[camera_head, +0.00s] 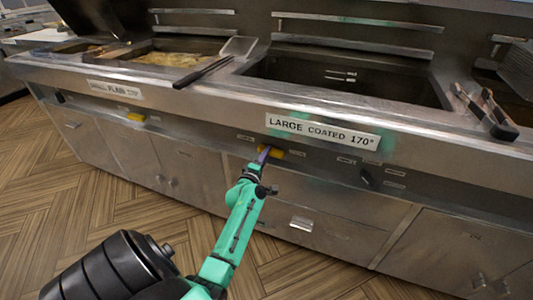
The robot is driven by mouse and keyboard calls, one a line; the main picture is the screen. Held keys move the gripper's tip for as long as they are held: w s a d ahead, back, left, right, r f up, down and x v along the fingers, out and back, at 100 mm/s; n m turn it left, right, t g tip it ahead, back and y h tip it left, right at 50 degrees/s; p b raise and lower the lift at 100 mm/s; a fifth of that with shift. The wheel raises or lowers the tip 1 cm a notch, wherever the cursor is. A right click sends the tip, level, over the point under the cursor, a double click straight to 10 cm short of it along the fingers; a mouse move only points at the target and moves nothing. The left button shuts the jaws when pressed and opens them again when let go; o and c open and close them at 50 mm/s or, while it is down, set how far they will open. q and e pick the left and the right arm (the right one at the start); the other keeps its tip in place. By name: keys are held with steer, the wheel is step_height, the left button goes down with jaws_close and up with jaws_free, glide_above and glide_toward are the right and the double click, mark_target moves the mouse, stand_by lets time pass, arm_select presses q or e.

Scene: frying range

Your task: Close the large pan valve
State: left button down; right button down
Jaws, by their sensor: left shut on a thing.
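The large pan valve is a small yellow handle (271,151) on the front panel, just below the sign (322,131) that reads "LARGE COATED 170°". My left gripper (263,155), on a green arm that comes up from the bottom of the head view, is at the left end of this handle and shut on it. The fingers cover part of the handle. The large pan (345,78) is the wide dark basin above the sign. My right gripper is not in view.
Another yellow handle (136,117) sits below the "FLAIR" sign (115,89) at the left. Tongs (486,110) lie on the right of the counter, and a dark utensil (203,72) lies left of the large pan. The wooden floor (60,200) in front is clear.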

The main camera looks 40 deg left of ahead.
arm_select(q)
steer(key=shift+f+n, duration=0.1)
steer(key=shift+n, duration=0.5)
steer(key=c, duration=0.7)
jaws_free()
steer(key=v, duration=1.4)
steer(key=shift+s+d+p, duration=0.15)
steer(key=shift+s+p, duration=0.1)
steer(key=shift+p, duration=0.15)
